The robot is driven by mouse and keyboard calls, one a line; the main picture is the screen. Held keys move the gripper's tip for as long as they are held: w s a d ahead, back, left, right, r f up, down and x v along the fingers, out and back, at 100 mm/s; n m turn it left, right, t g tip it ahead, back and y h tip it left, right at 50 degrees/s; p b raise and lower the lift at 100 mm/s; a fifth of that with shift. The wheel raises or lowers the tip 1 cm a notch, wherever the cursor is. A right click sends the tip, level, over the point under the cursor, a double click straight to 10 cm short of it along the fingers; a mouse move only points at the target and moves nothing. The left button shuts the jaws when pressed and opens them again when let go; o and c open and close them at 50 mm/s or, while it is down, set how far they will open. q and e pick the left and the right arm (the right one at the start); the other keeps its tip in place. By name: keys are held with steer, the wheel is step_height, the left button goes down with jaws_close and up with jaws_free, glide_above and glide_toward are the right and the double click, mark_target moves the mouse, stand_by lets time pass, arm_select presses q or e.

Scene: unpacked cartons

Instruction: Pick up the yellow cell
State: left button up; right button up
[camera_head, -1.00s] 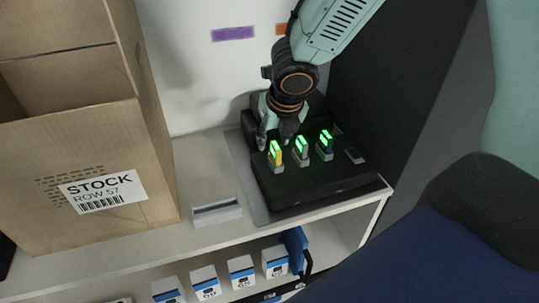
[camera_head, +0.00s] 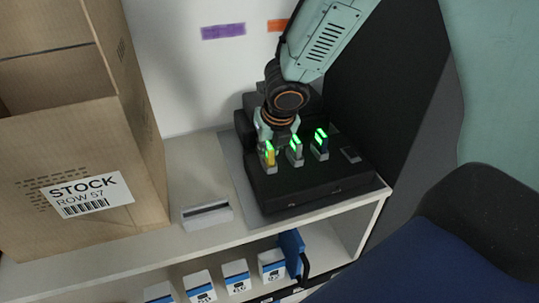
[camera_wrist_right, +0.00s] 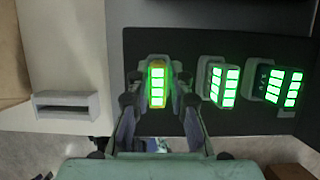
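The yellow cell (camera_head: 270,158) stands upright in the leftmost slot of a black charging dock (camera_head: 312,188), with green lights lit on it. In the right wrist view the yellow cell (camera_wrist_right: 157,86) is between the fingers of my right gripper (camera_wrist_right: 157,101), which are spread apart with a gap on each side. In the head view my right gripper (camera_head: 273,138) is right at the cell, pointing down, and partly overlaps it. My left gripper is not in view.
A grey cell (camera_head: 295,153) and a dark blue cell (camera_head: 320,146) stand in the dock to the right, then an empty slot (camera_head: 350,155). A small slotted white block (camera_head: 207,215) and a big STOCK carton (camera_head: 80,170) are left. Small boxes (camera_head: 236,275) fill the lower shelf.

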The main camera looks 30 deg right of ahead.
mark_target(269, 145)
steer(key=shift+a+r, duration=0.15)
steer(key=shift+a, duration=0.2)
jaws_close()
steer(key=shift+s+d, duration=0.1)
steer(key=shift+d, duration=0.3)
steer(key=shift+a, duration=0.3)
steer(key=shift+d+r+p, duration=0.25)
steer(key=shift+r+p, duration=0.2)
steer(key=shift+r, duration=0.1)
step_height(269, 145, up, 8)
steer(key=p, duration=0.5)
steer(key=shift+r, duration=0.15)
steer(key=shift+a+r+p, duration=0.15)
steer(key=shift+r+p, duration=0.1)
steer(key=shift+p, duration=0.15)
